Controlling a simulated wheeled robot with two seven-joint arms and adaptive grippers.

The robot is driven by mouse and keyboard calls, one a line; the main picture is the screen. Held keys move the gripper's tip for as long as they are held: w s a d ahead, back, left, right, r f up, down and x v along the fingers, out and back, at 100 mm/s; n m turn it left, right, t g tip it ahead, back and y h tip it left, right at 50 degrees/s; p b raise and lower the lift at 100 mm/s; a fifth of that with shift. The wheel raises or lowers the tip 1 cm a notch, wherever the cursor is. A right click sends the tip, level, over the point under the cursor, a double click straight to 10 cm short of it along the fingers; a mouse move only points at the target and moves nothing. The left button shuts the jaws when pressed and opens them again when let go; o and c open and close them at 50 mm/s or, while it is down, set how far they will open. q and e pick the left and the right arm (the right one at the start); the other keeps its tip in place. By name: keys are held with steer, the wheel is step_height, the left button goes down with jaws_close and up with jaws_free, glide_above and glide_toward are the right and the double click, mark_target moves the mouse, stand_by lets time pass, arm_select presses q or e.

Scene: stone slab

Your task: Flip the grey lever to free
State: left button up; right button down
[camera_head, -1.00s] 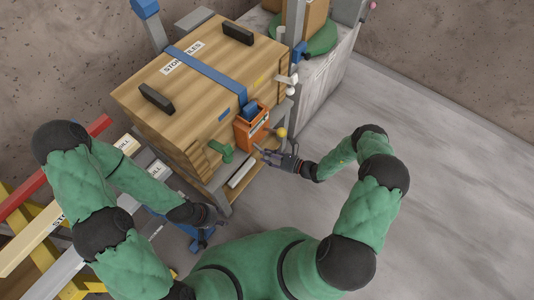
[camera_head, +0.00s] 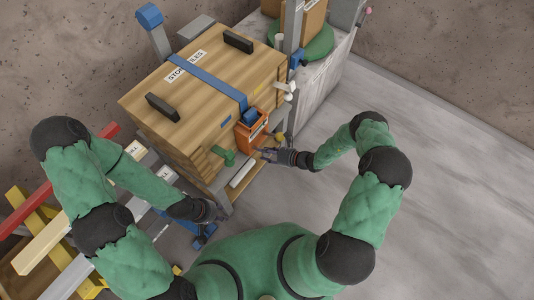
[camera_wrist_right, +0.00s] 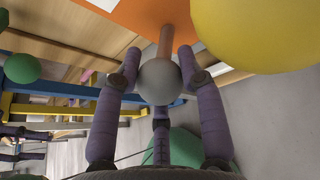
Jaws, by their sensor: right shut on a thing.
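The grey lever's round knob (camera_wrist_right: 160,82) sits on a reddish-brown stem that runs up to an orange box (camera_wrist_right: 138,14) in the right wrist view. In the head view that orange box (camera_head: 251,130) is on the front of a wooden crate (camera_head: 200,85). My right gripper (camera_head: 262,150) is at the box's lower right. In the right wrist view its purple-grey fingers (camera_wrist_right: 160,90) are closed around the grey knob. My left gripper (camera_head: 212,211) hangs low, left of the box; its fingers are too small to tell their state. The head view hides the grey knob behind my right gripper.
A yellow ball knob (camera_wrist_right: 255,30) is close beside the right fingers. A green handle (camera_head: 224,155) sticks out left of the orange box. A blue strap (camera_head: 210,75) crosses the crate. Coloured beams (camera_head: 60,225) lie at the left. The floor at right is clear.

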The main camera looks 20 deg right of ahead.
steer(key=shift+w+r, duration=0.15)
steer(key=shift+r, duration=0.1)
steer(key=c, duration=0.8)
jaws_free()
steer(key=shift+a, duration=0.1)
steer(key=shift+o, duration=0.2)
steer(key=v, duration=1.2)
steer(key=shift+f, duration=0.15)
